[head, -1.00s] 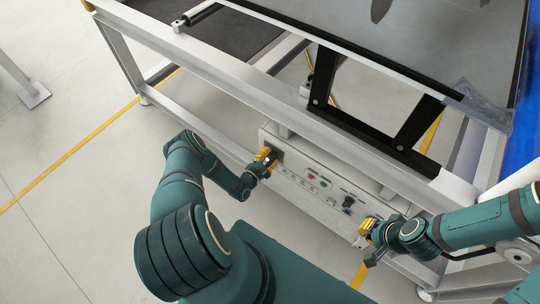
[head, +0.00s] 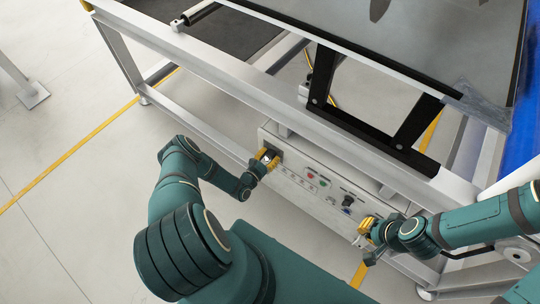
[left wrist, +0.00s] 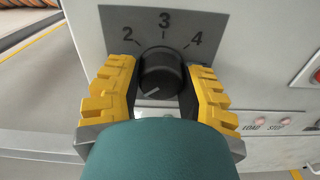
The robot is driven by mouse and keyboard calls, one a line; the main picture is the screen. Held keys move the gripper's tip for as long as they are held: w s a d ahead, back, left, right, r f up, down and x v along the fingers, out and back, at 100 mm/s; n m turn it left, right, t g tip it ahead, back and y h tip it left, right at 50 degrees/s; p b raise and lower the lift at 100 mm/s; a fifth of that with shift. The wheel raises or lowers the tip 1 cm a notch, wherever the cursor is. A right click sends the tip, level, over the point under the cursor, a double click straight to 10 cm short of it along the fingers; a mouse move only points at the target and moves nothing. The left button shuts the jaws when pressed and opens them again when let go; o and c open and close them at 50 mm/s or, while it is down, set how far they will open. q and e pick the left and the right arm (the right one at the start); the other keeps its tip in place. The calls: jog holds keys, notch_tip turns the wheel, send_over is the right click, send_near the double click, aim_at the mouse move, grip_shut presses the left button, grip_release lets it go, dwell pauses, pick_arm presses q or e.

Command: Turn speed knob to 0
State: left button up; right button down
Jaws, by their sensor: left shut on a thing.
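The speed knob (left wrist: 160,74) is a round black dial on a dark plate (left wrist: 165,24) marked 2, 3 and 4 in the left wrist view. A pale pointer line on its face points to the lower left. Any lower numbers are hidden by the fingers and wrist. My left gripper (left wrist: 158,88) has its yellow fingers shut on the knob, one on each side. In the head view the left gripper (head: 267,158) is at the left end of the control panel (head: 290,183). My right gripper (head: 367,229) is by the panel's right end; its opening is unclear.
The panel also carries red and green buttons (head: 316,180) and a black switch (head: 348,200) between my grippers. A metal frame (head: 240,90) runs just above and behind the panel. Open floor (head: 70,190) with a yellow line lies to the left.

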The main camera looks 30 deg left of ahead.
pick_arm(q)
jog(key=shift+w+r+n, duration=0.1)
jog(key=shift+w+n, duration=0.05)
jog(key=shift+n, duration=0.45)
jog(key=o, duration=1.2)
jog(key=shift+o, duration=0.2)
jog(key=s, duration=1.2)
jog(key=shift+a, duration=0.45)
